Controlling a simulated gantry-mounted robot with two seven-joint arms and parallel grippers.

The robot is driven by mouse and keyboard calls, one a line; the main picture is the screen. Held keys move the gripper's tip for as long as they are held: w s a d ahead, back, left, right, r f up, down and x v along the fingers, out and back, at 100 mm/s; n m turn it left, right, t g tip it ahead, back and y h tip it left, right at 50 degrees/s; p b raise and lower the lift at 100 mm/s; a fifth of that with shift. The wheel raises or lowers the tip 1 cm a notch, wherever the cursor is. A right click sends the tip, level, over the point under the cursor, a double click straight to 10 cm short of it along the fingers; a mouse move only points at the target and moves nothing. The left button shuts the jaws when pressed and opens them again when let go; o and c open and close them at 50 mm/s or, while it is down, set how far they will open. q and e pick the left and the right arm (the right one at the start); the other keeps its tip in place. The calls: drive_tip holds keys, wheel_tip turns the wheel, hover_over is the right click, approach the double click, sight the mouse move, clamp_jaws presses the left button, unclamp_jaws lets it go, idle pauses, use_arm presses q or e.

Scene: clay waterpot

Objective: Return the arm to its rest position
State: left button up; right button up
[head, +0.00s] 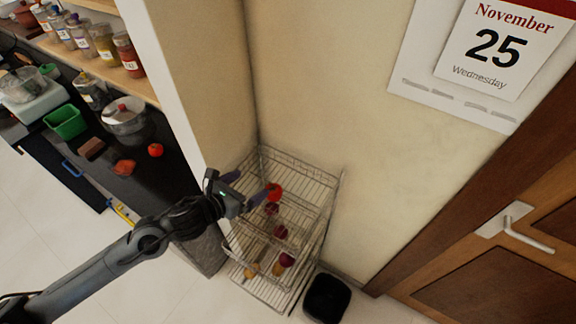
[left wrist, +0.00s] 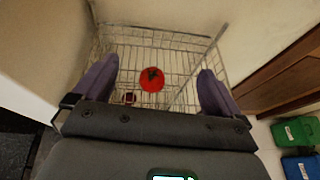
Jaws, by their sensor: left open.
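My left gripper (head: 253,187) reaches in from the left over the wire rack (head: 300,166). Its two purple-grey fingers are spread apart. In the left wrist view the open fingers (left wrist: 157,68) stand wide on either side of a red tomato (left wrist: 151,84), with clear gaps to it. The tomato also shows in the head view (head: 275,191), in the upper part of the rack, near one fingertip. Nothing is held between the fingers. My right gripper is not in view.
Lower rack tiers hold several fruits or vegetables (head: 280,232). A black bin (head: 326,298) stands at the rack's foot. The dark counter at left carries a green container (head: 65,122), a pot (head: 124,116) and another tomato (head: 155,150). A wooden door (head: 500,270) is at right.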

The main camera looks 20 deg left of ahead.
use_arm(q)
drive_tip(key=s+d+f+n, duration=0.1)
drive_tip(key=n, duration=0.2)
drive_tip(key=s+d+f+n+y, duration=0.1)
drive_tip(key=s+n, duration=0.1)
drive_tip(key=n, duration=0.1)
drive_tip(key=s+d+f+n, duration=0.1)
drive_tip(key=s+n, duration=0.1)
drive_tip(key=n, duration=0.1)
drive_tip(key=shift+d+f+n+g+y, duration=0.15)
drive_tip(key=shift+f+n+g+y, duration=0.1)
drive_tip(key=shift+n+g+y, duration=0.05)
drive_tip(key=s+a+f+n+g+y, duration=0.15)
drive_tip(key=s+f+n+g, duration=0.25)
drive_tip(key=s+n, duration=0.95)
drive_tip(key=s+a+f+n+g+y, duration=0.1)
drive_tip(key=s+f+n+g+y, duration=0.2)
drive_tip(key=s+n, duration=1)
drive_tip(key=w+r+n+p, duration=0.1)
drive_tip(key=r+p, duration=1)
drive_tip(key=w+r+n+g+h+p, duration=0.1)
drive_tip(key=w+r+p, duration=0.1)
drive_tip(key=r+p, duration=0.8)
drive_tip(key=shift+w+r+p, duration=0.3)
drive_tip(key=shift+r+p, duration=0.1)
drive_tip(key=shift+p, duration=0.15)
